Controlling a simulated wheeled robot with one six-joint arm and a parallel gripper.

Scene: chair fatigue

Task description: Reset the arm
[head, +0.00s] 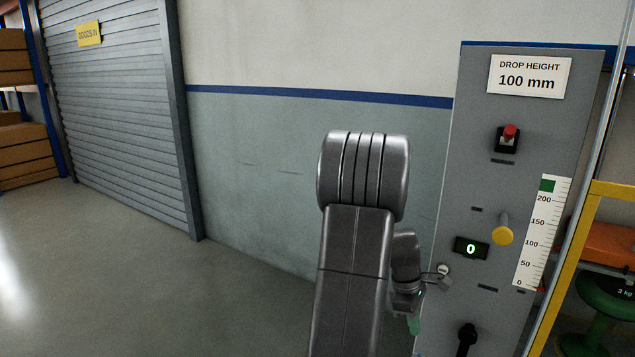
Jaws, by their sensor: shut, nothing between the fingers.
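My arm rises in the middle of the head view and bends down behind its own upper link. My gripper (437,282) shows small beside the wrist, at the left edge of the grey control panel (475,130). It is shut with nothing in it. Its tips appear close to a small round pale fitting (443,269) on the panel; I cannot tell whether they touch. The panel carries a red switch (509,133), a yellow knob (503,235), a display (471,248) reading 0 and a black knob or lever (467,335).
A height scale (541,232) and a "DROP HEIGHT 100 mm" sign (528,77) are on the panel. A yellow frame (571,265) stands at the right, with a green stool-like thing (606,300) behind. The floor (130,280) at left is clear, before a roller door (115,110).

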